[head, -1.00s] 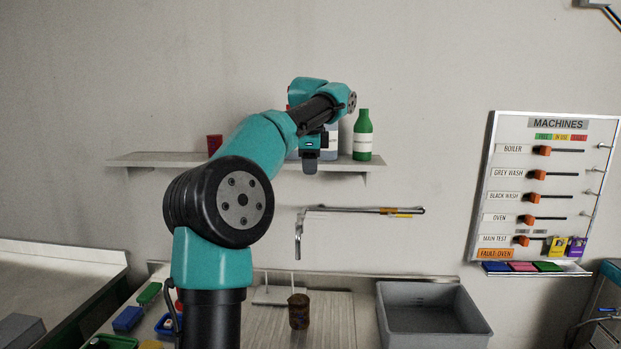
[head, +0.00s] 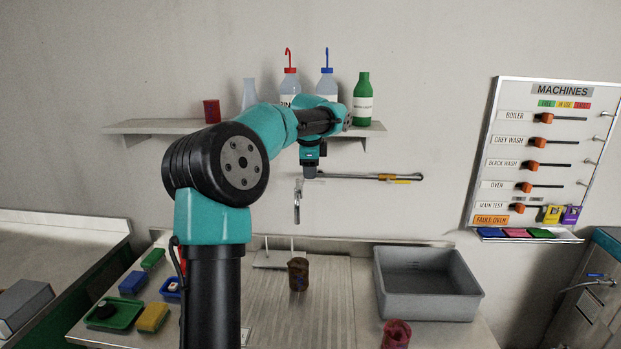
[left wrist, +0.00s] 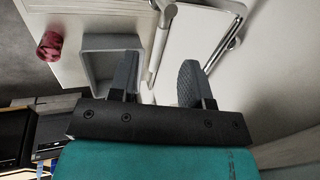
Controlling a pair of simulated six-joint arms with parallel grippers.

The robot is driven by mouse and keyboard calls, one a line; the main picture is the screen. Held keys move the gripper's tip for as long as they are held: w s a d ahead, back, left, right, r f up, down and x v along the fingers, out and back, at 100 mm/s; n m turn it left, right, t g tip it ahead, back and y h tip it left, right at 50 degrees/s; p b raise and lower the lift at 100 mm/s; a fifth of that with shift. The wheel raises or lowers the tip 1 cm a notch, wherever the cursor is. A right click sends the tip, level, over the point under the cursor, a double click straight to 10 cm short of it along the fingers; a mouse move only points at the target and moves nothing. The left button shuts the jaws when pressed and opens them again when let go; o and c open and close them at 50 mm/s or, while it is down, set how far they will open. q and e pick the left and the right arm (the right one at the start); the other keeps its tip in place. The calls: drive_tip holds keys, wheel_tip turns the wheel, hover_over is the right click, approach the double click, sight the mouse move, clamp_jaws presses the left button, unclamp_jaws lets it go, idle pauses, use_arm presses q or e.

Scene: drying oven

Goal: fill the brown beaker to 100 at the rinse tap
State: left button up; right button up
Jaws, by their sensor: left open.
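The brown beaker (head: 298,274) stands upright on the ribbed drainboard, below the tap. Its fill level cannot be read. The rinse tap (head: 297,207) hangs from the wall with its spout pointing down; a long horizontal rod with orange and yellow marks (head: 393,178) runs right from it. My left gripper (head: 310,172) is in front of the rod's left end, above and slightly right of the spout, well above the beaker. In the left wrist view it (left wrist: 158,78) is open, with a pale pipe showing between the fingers. My right gripper is not in view.
A grey basin (head: 430,294) stands right of the beaker, with a red beaker (head: 396,334) in front. A shelf (head: 150,127) above holds bottles and a red beaker. Coloured blocks and trays (head: 122,316) lie left. The machines board (head: 548,150) hangs at right.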

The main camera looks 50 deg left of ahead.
sight(311, 183)
use_arm(q)
drive_tip(key=shift+x, duration=1.95)
drive_tip(key=shift+c, duration=0.2)
clamp_jaws()
